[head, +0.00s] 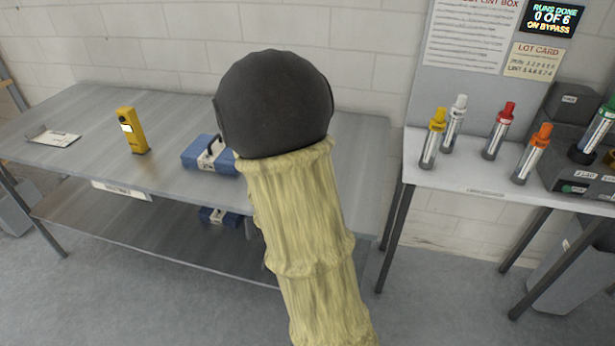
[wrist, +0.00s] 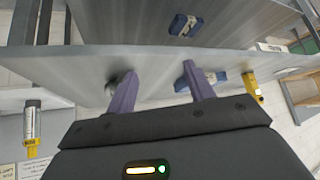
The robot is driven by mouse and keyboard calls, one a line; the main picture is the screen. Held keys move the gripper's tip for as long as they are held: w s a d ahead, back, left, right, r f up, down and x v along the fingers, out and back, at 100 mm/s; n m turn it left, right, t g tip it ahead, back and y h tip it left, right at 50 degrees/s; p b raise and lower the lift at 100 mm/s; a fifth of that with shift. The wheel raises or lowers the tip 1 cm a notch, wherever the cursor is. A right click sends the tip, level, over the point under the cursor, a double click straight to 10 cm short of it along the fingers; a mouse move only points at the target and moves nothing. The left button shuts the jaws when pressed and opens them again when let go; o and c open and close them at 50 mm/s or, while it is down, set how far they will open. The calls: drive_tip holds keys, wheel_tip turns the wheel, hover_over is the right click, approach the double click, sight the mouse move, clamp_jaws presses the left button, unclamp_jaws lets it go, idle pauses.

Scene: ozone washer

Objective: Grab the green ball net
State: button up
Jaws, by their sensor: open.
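I see no green ball net that I can make out in either view. In the wrist view, a small grey rounded lump (wrist: 112,87) sits at the table edge, partly behind the left finger; I cannot tell what it is. My gripper (wrist: 158,71) is open, its two purple fingers apart with nothing seen between them. In the head view the fingers are hidden by my dark arm end and yellow sleeve, which cover part of the left table.
The left metal table (head: 80,115) holds a clipboard (head: 53,138), a yellow handheld device (head: 131,130) and a blue case (head: 208,155). Another blue case (head: 217,216) is on its lower shelf. The right table (head: 440,176) holds several colour-capped canisters and a dark grey machine (head: 562,172).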

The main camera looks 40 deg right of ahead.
drive_tip(key=w+d+m+t+h+b, duration=0.1)
drive_tip(key=d+t+h, duration=0.5)
drive_tip(key=d, duration=0.9)
drive_tip(key=w+t+b, duration=0.1)
drive_tip(key=t+b, duration=0.1)
drive_tip(key=shift+w+d+m+b, duration=0.25)
drive_tip(key=shift+d+m+b, duration=0.05)
drive_tip(key=shift+d, duration=0.1)
drive_tip(key=shift+f, duration=0.1)
